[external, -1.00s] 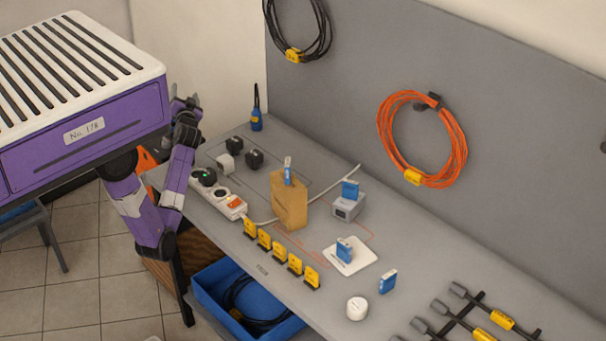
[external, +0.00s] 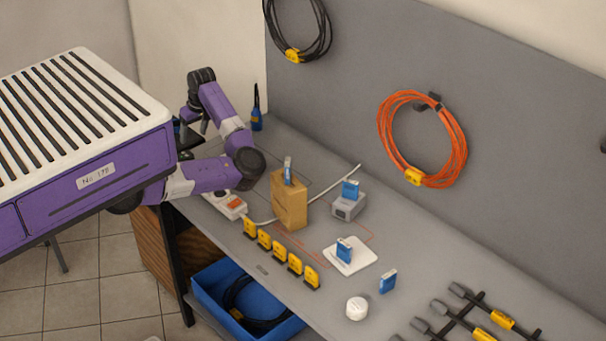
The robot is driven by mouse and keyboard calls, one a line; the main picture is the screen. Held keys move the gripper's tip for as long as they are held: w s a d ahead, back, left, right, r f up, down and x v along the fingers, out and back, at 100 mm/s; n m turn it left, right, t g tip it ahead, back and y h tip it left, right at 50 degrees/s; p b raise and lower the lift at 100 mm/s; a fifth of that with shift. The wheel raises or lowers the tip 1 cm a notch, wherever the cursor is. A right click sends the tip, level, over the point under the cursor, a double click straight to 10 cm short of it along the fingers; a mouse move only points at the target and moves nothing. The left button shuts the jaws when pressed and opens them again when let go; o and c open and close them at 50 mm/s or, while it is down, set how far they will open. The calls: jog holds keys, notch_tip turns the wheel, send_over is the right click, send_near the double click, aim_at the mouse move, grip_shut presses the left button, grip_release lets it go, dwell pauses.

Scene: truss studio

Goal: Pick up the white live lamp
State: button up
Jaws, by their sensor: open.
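A small round white puck (external: 357,308) stands at the bench's front edge in the external view. It is the thing most like a white lamp, but I cannot tell for sure that it is the live lamp. My gripper (external: 187,133) is open at the bench's far left end, partly hidden behind my body and pointing down. It is far from the puck. What lies under it cannot be made out.
My arm covers much of the power strip (external: 230,207). A wooden block (external: 291,205), a grey box (external: 347,210), a white plate (external: 360,262) and yellow tags (external: 265,240) stand along the bench (external: 405,285). Blue cards (external: 388,281) stand nearby. A blue bin (external: 214,287) sits below.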

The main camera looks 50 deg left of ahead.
jog(key=w+d+h+b, duration=0.1)
jog(key=d, duration=0.3)
jog(key=w+d+h+b, duration=0.1)
jog(key=d+h, duration=0.1)
jog(key=d, duration=0.2)
jog(key=w+d+h+b, duration=0.1)
jog(key=d+h, duration=0.1)
jog(key=d, duration=0.2)
jog(key=shift+w+r, duration=0.25)
jog(key=shift+w, duration=0.15)
jog(key=shift+d+f, duration=0.15)
jog(key=shift+f, duration=0.05)
jog(key=shift+s+d+f+b, duration=0.15)
jog(key=shift+f+b, duration=0.15)
jog(key=shift+f, duration=0.9)
jog(key=shift+d+f+b, duration=0.15)
jog(key=shift+f+b, duration=0.15)
jog(key=shift+f, duration=0.85)
jog(key=shift+s+d+f+b, duration=0.15)
jog(key=shift+f+b, duration=0.15)
jog(key=shift+f, duration=0.9)
jog(key=shift+w, duration=0.1)
jog(key=shift+c, duration=0.4)
grip_shut()
jog(key=shift+r, duration=0.1)
